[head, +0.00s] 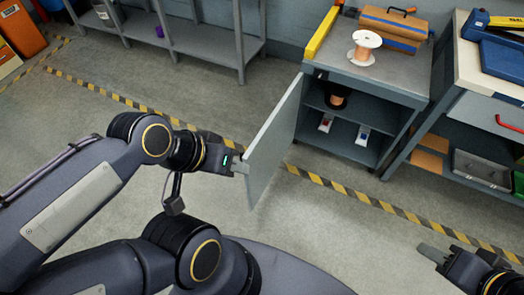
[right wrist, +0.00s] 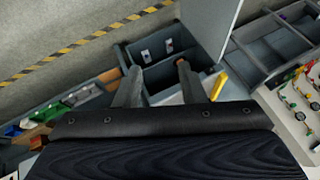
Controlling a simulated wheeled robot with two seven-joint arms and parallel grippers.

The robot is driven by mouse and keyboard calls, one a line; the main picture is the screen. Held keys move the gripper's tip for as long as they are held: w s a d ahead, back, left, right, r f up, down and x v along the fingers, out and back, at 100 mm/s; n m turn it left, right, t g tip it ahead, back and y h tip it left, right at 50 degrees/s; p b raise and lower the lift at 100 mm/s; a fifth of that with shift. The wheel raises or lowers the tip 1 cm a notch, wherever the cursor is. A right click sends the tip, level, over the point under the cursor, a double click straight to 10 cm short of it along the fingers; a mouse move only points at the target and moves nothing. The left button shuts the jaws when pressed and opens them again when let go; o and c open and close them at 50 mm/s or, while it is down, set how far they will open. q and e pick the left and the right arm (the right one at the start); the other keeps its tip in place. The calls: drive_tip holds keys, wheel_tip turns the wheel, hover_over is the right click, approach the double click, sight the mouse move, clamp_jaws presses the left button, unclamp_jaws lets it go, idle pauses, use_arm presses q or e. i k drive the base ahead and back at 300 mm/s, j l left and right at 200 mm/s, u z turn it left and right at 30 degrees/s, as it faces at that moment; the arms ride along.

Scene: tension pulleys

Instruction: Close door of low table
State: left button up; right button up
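The low table (head: 385,82) is a grey cabinet with a shelf, at the upper right of the head view. Its grey door (head: 275,140) stands wide open, swung out from the left side of the front. My left gripper (head: 240,168) is at the outer left face of the door, close to its free edge; the fingertips are partly hidden, and I cannot tell whether they touch it. My right gripper (head: 436,254) is low at the right, away from the door. In the right wrist view its fingers (right wrist: 158,75) are apart and empty, with the door (right wrist: 208,25) beyond.
A copper wire spool (head: 364,48) and a brown case (head: 394,27) stand on top of the low table. A dark spool (head: 336,96) and small items are inside. A workbench (head: 462,70) adjoins at the right. The floor before the opening is clear.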

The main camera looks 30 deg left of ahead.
sight(265, 153)
drive_tip(key=j+z, duration=0.1)
drive_tip(key=j, duration=0.3)
drive_tip(key=k+j, duration=0.15)
drive_tip(key=j, duration=0.25)
drive_tip(key=j+z, duration=0.15)
drive_tip(key=j, duration=0.3)
drive_tip(key=k+j+z, duration=0.1)
drive_tip(key=j, duration=0.25)
drive_tip(key=k+j, duration=0.2)
drive_tip(key=j, duration=0.2)
drive_tip(key=k+j+z, duration=0.1)
drive_tip(key=k+j, duration=0.4)
drive_tip(key=k, duration=0.15)
drive_tip(key=i+u, duration=0.5)
drive_tip(key=i+l+u, duration=0.25)
drive_tip(key=u, duration=0.2)
drive_tip(key=i, duration=0.1)
